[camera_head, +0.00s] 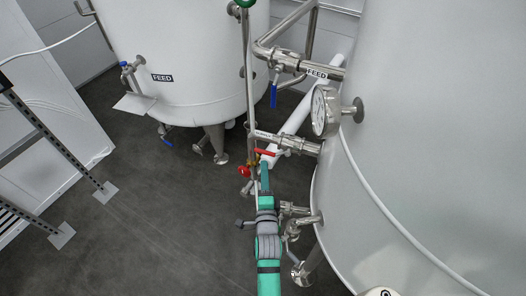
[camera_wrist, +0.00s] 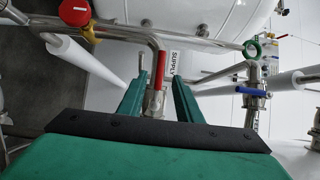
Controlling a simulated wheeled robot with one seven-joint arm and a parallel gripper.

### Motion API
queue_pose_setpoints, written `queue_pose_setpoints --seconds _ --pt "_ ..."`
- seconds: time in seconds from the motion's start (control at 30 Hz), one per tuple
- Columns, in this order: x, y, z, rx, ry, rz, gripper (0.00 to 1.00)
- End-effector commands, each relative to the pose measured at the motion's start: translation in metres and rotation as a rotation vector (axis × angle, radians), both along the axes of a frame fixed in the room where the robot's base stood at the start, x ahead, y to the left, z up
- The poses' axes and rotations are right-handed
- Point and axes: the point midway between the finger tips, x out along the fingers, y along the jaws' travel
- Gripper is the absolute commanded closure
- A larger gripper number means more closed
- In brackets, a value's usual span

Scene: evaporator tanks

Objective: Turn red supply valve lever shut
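The red supply valve lever (camera_head: 266,153) sits on the steel pipe between the two tanks in the head view. In the wrist view the red lever (camera_wrist: 160,71) points along the view, near a "SUPPLY" label (camera_wrist: 173,64). My gripper (camera_wrist: 160,80) is open, its two green fingers on either side of the lever with visible gaps. In the head view my gripper (camera_head: 265,170) is just below the lever and covers part of the fittings there. I cannot tell whether a finger touches the lever.
A red round handwheel (camera_head: 244,171) is left of my gripper; it also shows in the wrist view (camera_wrist: 75,12). A pressure gauge (camera_head: 325,110) and the big right tank (camera_head: 440,130) stand to the right. A blue lever (camera_head: 273,95) hangs above.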

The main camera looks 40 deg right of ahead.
Motion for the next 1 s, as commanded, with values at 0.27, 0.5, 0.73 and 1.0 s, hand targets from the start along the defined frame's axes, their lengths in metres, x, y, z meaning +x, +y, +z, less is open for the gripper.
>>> queue_pose_setpoints --seconds 0.27,0.5,0.73,1.0 --pt "0.037 -0.026 0.003 -0.004 -0.002 0.001 0.68" --pt "0.065 -0.045 0.002 -0.002 0.000 0.001 0.68" --pt "0.078 -0.052 0.002 -0.003 0.001 0.003 0.68" --pt "0.079 -0.053 0.003 -0.003 0.001 0.003 0.68"
